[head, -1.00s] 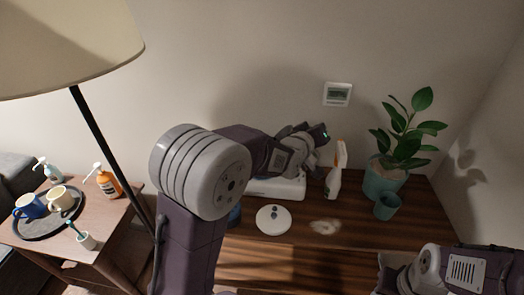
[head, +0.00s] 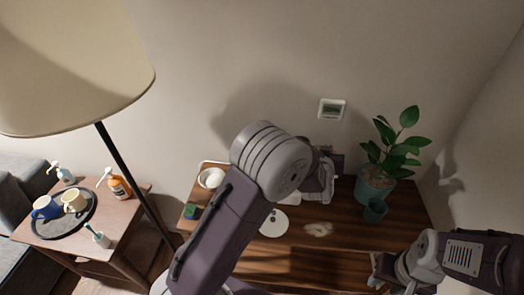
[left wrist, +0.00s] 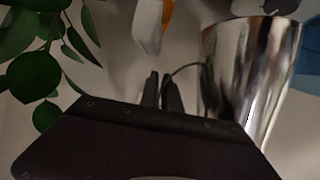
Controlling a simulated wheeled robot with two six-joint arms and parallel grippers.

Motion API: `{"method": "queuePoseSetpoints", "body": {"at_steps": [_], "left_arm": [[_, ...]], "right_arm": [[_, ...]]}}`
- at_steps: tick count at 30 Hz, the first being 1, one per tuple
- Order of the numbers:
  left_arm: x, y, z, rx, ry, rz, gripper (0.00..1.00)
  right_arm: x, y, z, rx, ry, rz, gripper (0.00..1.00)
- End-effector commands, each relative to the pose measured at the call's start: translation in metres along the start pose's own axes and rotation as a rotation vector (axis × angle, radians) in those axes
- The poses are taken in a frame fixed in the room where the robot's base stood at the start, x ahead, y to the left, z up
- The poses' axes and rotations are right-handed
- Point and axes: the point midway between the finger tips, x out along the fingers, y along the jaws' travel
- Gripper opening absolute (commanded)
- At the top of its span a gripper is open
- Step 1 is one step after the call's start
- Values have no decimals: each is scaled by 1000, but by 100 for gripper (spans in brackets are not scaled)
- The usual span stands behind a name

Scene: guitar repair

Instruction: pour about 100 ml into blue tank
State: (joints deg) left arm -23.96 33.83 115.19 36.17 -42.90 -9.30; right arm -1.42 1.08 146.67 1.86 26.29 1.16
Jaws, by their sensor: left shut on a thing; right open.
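My left gripper (left wrist: 162,92) is shut on the thin handle of a shiny metal jug (left wrist: 245,75), which fills the right of the left wrist view. The jug's contents are not visible. In the head view my left arm hides the jug. A blue surface (left wrist: 308,62) shows behind the jug at the right edge of the left wrist view; it may be the blue tank, but I cannot tell. No blue tank shows clearly in the head view. My right gripper (head: 378,272) is open and empty at the lower right, over the cabinet's front side.
On the wooden cabinet (head: 290,250) are a round white disc (head: 273,223), a pale spill (head: 318,230), a white bowl (head: 210,178), a small green item (head: 190,212), a teal cup (head: 375,211) and a potted plant (head: 376,185). A lamp (head: 75,60) and side table (head: 125,205) stand left.

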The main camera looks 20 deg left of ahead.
Motion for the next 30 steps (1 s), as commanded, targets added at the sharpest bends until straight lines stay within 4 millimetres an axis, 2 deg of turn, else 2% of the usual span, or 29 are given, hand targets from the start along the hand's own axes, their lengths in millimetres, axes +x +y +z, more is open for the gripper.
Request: {"method": "queuePoseSetpoints", "body": {"at_steps": [1,3,12,30], "left_arm": [[-3,6,-8,29,-2,-8,0],[-2,10,-6,73,-5,-24,0],[-1,20,-7,197,-11,-70,0],[0,21,-4,226,-11,-81,0]], "right_arm": [[-18,0,-2,0,0,0,40],[-30,-1,-3,0,0,0,40],[-62,-1,-6,0,0,0,40],[-65,-1,-7,0,0,0,40]]}}
